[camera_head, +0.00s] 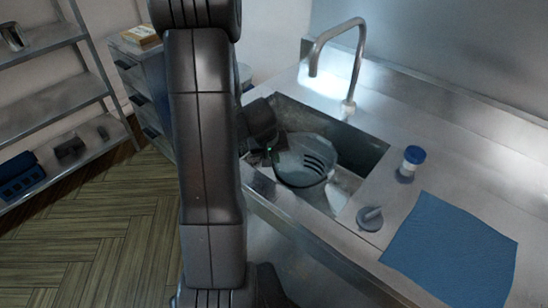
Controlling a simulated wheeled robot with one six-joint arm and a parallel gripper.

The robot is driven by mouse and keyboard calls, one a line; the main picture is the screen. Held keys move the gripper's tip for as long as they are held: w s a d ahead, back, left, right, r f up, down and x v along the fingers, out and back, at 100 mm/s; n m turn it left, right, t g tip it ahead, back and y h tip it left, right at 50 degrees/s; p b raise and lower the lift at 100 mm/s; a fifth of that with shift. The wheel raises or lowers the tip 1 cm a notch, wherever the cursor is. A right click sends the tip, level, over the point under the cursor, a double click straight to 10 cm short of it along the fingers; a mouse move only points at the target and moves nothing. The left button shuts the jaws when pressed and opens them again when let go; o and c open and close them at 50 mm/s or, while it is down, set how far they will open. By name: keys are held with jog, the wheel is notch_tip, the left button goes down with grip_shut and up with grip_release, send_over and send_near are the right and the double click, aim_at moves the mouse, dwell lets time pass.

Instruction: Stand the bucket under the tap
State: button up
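A grey bucket (303,170) with several dark stripes on its side is at the sink (375,147), in the left part of the basin opening. It looks tilted; I cannot tell whether it touches the sink floor. My gripper (277,150) is at the bucket's upper left edge. Its fingers are dark and small here, and my arm hides part of the view, so I cannot tell whether they grip the bucket.
A blue cloth (452,250), a blue-capped white container (411,160) and a small grey object (370,216) lie on the counter right of the sink. Metal shelves (55,105) and a drawer unit (140,75) stand at left. The wooden floor (95,235) is open.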

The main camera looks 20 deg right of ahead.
jog(key=o, duration=0.4)
jog(key=p+v, duration=0.1)
jog(key=v, duration=1.1)
jog(key=shift+w+r, duration=0.1)
